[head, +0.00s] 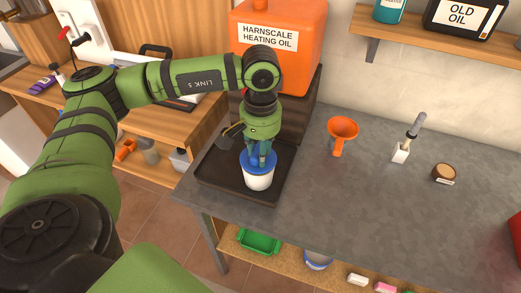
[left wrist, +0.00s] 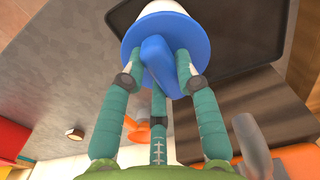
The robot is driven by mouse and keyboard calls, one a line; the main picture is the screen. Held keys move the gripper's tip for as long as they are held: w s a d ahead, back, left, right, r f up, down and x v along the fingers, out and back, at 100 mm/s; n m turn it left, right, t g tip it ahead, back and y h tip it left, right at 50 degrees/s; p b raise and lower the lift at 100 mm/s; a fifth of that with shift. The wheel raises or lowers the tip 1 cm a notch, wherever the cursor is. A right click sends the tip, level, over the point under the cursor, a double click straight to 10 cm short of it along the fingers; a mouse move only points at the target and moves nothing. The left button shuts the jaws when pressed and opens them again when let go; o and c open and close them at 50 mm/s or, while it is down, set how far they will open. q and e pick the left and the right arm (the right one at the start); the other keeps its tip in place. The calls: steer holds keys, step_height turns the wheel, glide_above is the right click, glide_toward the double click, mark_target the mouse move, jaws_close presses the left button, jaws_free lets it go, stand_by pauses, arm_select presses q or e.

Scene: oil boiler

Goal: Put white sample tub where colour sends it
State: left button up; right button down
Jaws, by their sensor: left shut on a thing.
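The white sample tub (head: 258,181) has a blue lid and is upright over the black tray (head: 210,185) at the left end of the grey worktop. I cannot tell whether it touches the tray. My left gripper (head: 260,155) points down from above and is shut on the raised blue grip of the lid. In the left wrist view, the teal fingers (left wrist: 158,72) close around the grip of the blue lid (left wrist: 132,38), and a little of the white tub (left wrist: 165,7) shows beyond it. My right gripper is in neither view.
An orange heating oil tank (head: 285,65) stands behind the tray. An orange funnel (head: 342,132), a brush in a white holder (head: 402,151) and a brown round piece (head: 444,172) stand to the right. A green tray (head: 258,241) and a blue-and-white container (head: 318,262) are on the lower shelf.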

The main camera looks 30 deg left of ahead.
arm_select(q)
steer(key=shift+f+b, duration=0.25)
steer(key=shift+b, duration=0.75)
stand_by(1.8)
steer(key=o, duration=1.6)
steer(key=shift+c, duration=0.2)
steer(key=shift+r, duration=0.2)
steer(key=shift+r+p, duration=1.85)
steer(key=shift+r, duration=1.55)
jaws_close()
